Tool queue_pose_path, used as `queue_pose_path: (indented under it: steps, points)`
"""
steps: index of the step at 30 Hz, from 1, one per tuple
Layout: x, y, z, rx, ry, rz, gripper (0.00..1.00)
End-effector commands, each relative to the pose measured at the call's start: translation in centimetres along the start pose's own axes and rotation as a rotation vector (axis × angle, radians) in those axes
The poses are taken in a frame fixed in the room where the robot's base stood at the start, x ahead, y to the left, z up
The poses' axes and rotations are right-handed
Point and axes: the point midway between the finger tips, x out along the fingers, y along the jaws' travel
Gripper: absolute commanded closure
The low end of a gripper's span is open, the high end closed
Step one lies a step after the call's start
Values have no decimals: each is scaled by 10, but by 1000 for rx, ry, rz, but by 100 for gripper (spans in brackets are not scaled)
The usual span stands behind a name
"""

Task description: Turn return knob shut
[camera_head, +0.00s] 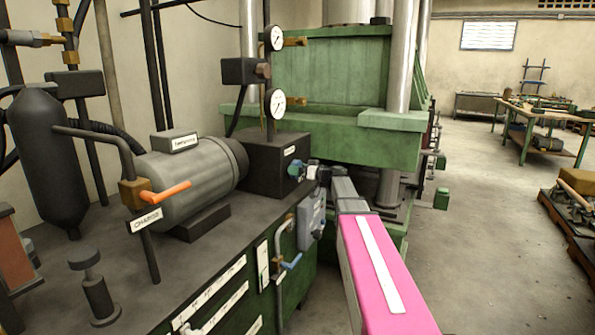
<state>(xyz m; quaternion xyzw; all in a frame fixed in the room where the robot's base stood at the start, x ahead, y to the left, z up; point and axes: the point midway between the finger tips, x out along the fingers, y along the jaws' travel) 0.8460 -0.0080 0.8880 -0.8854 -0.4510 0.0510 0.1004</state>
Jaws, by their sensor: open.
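A small teal-blue knob (295,168) sits on the front face of a black block (262,165). The block carries a small white label (290,150) too small to read; I take this knob to be the return knob. My gripper (309,170) is at the knob's right side, at the end of my pink and grey arm. It is open, with its fingers close to the knob. At this size I cannot tell whether they touch it or reach around it. The knob's right side is partly hidden by the gripper.
An orange-handled valve (165,193) labelled CHARGE stands at the left, before a grey motor (190,165). Two gauges (275,104) rise above the block. A grey box (311,218) and a blue-handled lever (291,262) are below.

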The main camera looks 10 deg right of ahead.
Motion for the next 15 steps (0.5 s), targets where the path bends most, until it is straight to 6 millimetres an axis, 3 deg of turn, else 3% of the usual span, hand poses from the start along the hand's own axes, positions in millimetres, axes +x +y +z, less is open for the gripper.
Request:
queue_pose_path:
  steps: [11, 15]
  points:
    - [6, 0, 0, 0, 0, 0, 0]
    - [6, 0, 0, 0, 0, 0, 36]
